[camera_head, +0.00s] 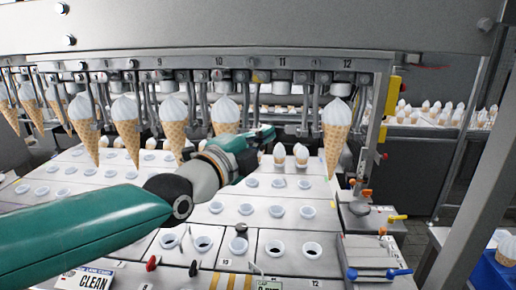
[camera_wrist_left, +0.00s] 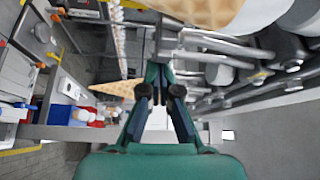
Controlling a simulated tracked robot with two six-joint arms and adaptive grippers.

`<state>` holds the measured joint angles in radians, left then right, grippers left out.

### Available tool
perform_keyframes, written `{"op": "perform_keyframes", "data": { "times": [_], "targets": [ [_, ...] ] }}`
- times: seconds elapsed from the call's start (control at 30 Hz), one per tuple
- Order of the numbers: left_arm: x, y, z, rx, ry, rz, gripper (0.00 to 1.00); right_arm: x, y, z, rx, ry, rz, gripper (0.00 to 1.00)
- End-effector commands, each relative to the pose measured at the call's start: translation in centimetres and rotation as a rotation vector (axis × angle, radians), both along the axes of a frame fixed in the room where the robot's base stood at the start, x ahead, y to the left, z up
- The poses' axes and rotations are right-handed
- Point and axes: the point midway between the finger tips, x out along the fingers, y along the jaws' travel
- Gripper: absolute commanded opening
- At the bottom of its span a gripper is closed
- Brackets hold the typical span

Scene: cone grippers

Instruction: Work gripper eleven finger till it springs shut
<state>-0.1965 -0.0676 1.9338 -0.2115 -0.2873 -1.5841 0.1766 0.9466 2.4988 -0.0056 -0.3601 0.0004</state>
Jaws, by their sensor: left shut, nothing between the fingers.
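Gripper eleven (camera_head: 283,76) hangs from the numbered rail under the label 11, with no cone in it. Its thin metal fingers are small and partly in shadow, so I cannot tell how they stand. My left gripper (camera_head: 270,133) is green, below and slightly left of gripper eleven, with its tips pointing right. In the left wrist view its fingertips (camera_wrist_left: 158,68) come together with nothing between them. Grey metal finger parts (camera_wrist_left: 200,48) lie just beyond the tips; I cannot tell whether they touch. My right gripper is not in view.
Cones hang at neighbouring stations, including one under 12 (camera_head: 336,135) and one under 10 (camera_head: 224,112). Two small cones (camera_head: 300,155) stand in the tray plate (camera_head: 262,200) below. A yellow-edged post (camera_head: 390,95) stands at the right.

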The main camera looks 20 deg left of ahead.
Motion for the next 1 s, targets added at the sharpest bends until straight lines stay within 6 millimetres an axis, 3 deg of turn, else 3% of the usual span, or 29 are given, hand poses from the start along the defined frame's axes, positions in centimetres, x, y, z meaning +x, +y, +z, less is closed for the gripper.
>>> {"op": "perform_keyframes", "data": {
  "times": [0.2,0.37,0.5,0.7,1.0],
  "targets": [
    [0.0,-1.7,0.3,0.000,0.003,0.000,0.00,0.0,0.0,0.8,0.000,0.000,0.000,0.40],
    [0.2,-4.0,1.0,0.003,0.007,-0.007,0.00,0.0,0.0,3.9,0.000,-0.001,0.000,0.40],
    [-2.7,-3.1,0.0,0.001,-0.002,-0.002,0.00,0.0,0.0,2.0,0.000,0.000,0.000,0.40],
    [-6.6,-2.1,-0.1,0.002,-0.002,-0.002,0.00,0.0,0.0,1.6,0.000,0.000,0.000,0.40],
    [-9.4,-1.4,-0.2,0.002,0.000,-0.002,0.00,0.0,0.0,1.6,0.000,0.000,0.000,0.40]
  ]
}}
